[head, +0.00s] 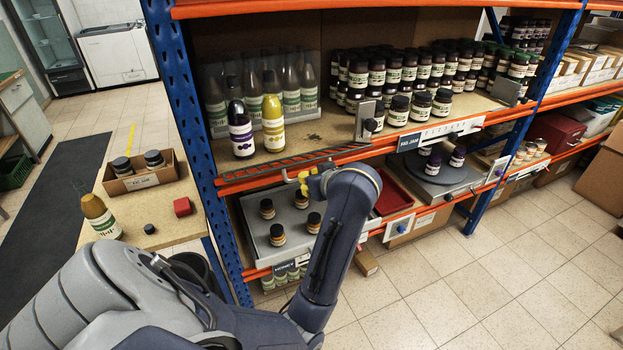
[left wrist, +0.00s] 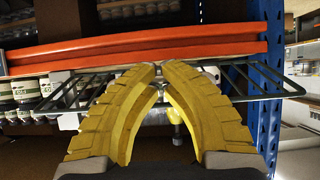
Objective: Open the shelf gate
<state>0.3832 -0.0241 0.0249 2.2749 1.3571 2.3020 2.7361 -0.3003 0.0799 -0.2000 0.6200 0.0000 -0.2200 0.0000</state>
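The shelf gate (head: 265,171) is a dark wire grid along the front of the middle shelf, at its left end. It lies nearly flat, sticking out from the orange beam, below two bottles. In the left wrist view its wires (left wrist: 255,80) spread to both sides under the beam. My left gripper (head: 304,182) has yellow fingers at the gate's outer edge. In the left wrist view its fingertips (left wrist: 158,69) come together at the gate's bar and look shut on it; the exact contact is partly hidden. My right gripper is out of view.
A purple bottle (head: 240,130) and a yellow bottle (head: 273,124) stand behind the gate. The blue post (head: 188,110) is left of it. A grey tray (head: 285,240) with several jars sits below. A red tray (head: 393,195) is right of my arm.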

